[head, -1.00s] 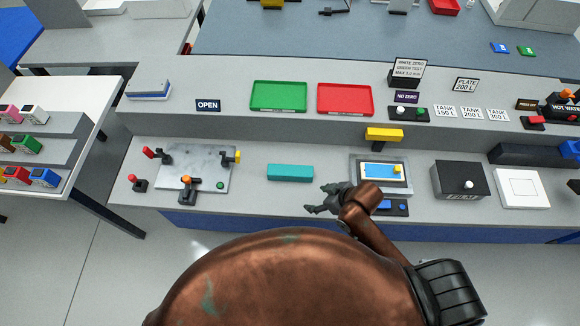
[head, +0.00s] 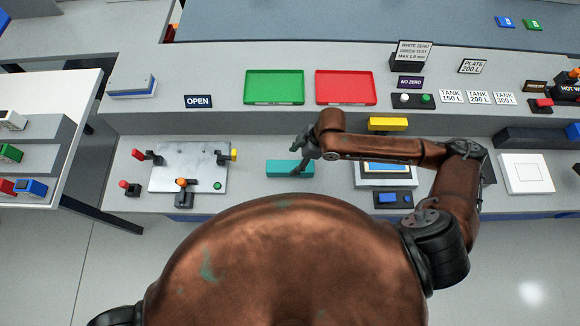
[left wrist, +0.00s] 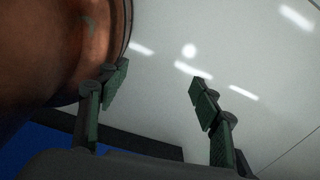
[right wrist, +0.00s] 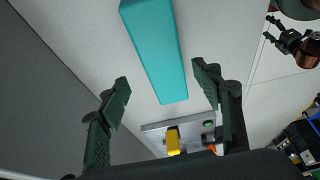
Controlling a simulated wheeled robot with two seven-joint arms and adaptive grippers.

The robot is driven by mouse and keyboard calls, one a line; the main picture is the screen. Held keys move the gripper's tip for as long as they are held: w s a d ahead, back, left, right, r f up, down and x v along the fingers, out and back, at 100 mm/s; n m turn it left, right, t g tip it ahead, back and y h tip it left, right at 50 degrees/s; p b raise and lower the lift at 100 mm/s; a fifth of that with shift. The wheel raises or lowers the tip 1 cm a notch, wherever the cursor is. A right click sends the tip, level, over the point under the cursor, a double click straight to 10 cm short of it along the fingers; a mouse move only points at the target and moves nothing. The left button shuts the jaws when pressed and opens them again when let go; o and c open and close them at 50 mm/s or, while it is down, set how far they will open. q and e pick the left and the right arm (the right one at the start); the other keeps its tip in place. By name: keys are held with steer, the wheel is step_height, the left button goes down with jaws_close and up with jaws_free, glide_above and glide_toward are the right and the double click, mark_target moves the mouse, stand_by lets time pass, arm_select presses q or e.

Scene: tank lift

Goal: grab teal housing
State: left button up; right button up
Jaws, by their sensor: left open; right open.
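The teal housing (head: 284,169) is a long flat teal block lying on the grey bench top, between the steel plate fixture and the screen device. My right gripper (head: 300,160) is over its right end in the head view and hides part of that end. In the right wrist view the teal housing (right wrist: 157,55) shows between and beyond the open fingers (right wrist: 162,92), and no finger is seen closed on it. My left gripper (left wrist: 155,90) is open and empty in the left wrist view, with floor behind it and my brown body beside it.
The steel plate fixture (head: 190,160) with red, orange and yellow clamp knobs stands left of the housing. A yellow block (head: 388,124) and the screen device (head: 385,179) are to the right. Green (head: 274,87) and red (head: 345,87) trays lie on the raised shelf behind.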

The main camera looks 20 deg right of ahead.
mark_target(291, 166)
steer(key=shift+a+f, duration=0.15)
steer(key=shift+f, duration=0.25)
steer(key=x, duration=0.3)
steer(key=shift+s+f, duration=0.3)
steer(key=shift+w+a+f, duration=0.1)
steer(key=shift+a+f, duration=0.1)
steer(key=shift+f, duration=0.1)
arm_select(q)
steer(key=shift+w+f, duration=0.1)
steer(key=shift+w, duration=0.75)
arm_select(e)
steer(key=shift+c, duration=0.2)
steer(key=c, duration=0.7)
arm_select(q)
steer(key=shift+s, duration=0.35)
arm_select(e)
steer(key=c, duration=0.6)
